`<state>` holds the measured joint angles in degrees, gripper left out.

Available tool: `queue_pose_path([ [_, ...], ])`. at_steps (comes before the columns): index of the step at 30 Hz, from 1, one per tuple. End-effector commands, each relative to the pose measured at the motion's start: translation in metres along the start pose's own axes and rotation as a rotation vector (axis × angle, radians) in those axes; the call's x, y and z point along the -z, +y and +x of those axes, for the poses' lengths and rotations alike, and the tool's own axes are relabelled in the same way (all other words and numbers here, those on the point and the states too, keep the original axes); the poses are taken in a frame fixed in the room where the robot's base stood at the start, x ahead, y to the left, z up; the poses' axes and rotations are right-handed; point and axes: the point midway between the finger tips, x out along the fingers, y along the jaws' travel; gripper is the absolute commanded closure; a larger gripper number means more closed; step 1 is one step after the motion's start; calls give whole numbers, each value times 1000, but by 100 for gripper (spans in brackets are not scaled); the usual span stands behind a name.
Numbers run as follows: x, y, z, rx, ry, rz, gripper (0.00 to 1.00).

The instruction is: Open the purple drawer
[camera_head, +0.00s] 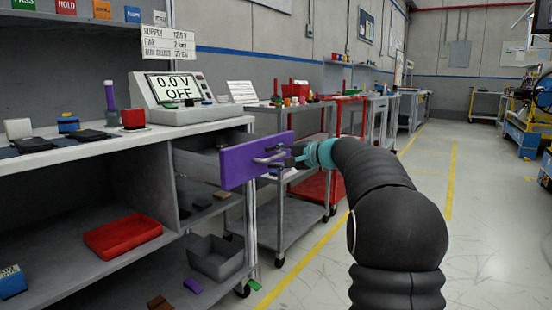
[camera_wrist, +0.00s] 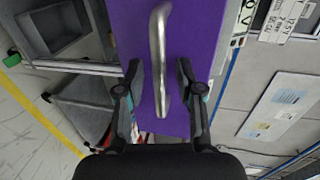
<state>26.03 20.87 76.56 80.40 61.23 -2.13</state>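The purple drawer front (camera_head: 236,166) stands out in front of the bench's front edge, with a grey side panel (camera_head: 197,166) showing behind it. Its metal bar handle (camera_head: 267,159) sticks out from the face toward my gripper (camera_head: 290,156). In the wrist view, the purple face (camera_wrist: 205,35) fills the middle and the silver handle (camera_wrist: 157,45) runs lengthwise. My gripper (camera_wrist: 158,82) is open, with one finger on each side of the handle's near end. Gaps show between both fingers and the bar. Whether a fingertip touches the purple face, I cannot tell.
The bench (camera_head: 60,155) holds a power supply (camera_head: 180,98) reading OFF. A red tray (camera_head: 123,236) and a grey bin (camera_head: 216,258) sit on its lower shelves. Carts (camera_head: 285,215) stand beyond the drawer. The floor (camera_head: 480,240) to the right is clear.

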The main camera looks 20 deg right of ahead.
Motion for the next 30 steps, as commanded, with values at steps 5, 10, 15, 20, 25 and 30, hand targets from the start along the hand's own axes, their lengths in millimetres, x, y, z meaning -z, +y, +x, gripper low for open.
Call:
queue_pose_path([
  [5, 0, 0, 0, 0, 0, 0, 63],
  [10, 1, 0, -8, 0, 1, 0, 63],
  [15, 1, 0, -35, 0, 4, 0, 63],
  [20, 1, 0, -68, 0, 5, 1, 63],
  [25, 1, 0, -98, 0, 4, 0, 63],
  [30, 1, 1, -115, -1, 2, 1, 63],
])
